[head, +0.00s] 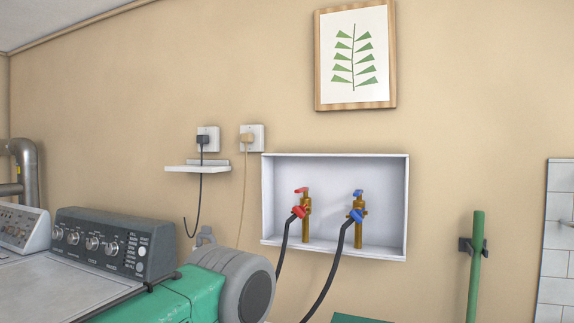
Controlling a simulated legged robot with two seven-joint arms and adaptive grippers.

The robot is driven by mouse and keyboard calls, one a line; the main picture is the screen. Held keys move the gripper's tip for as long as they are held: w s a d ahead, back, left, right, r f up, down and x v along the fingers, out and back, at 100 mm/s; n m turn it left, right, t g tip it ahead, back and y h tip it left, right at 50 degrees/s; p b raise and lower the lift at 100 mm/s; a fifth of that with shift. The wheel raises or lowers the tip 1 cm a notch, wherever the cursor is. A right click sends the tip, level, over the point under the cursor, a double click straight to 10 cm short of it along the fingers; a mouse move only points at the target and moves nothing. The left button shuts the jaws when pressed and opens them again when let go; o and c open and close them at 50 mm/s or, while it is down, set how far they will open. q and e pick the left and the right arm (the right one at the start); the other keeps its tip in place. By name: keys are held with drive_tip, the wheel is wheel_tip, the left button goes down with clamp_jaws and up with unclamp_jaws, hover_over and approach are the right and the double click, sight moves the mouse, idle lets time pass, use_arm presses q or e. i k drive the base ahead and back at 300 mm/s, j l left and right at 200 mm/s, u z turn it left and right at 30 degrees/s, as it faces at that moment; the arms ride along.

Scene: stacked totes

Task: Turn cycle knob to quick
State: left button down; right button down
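A dark grey control panel (115,240) stands at the back of a light grey appliance top in the lower left. It carries a row of round silver knobs (92,243) and several small round buttons at its right end. I see no gripper fingers of either hand in this view.
A second panel (23,231) stands further left. A green and grey rounded body (245,283) fills the lower middle, right of the panel. A white wall box (335,165) holds red and blue taps with dark hoses. A green pole (476,265) stands at right.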

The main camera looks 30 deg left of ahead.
sight(92, 244)
drive_tip(key=u, duration=1.95)
drive_tip(key=z, duration=0.2)
drive_tip(key=i+j+z, duration=0.1)
drive_tip(key=j+z, duration=0.35)
drive_tip(key=j, duration=0.25)
drive_tip(key=j+z, duration=0.45)
drive_tip(key=j, duration=0.2)
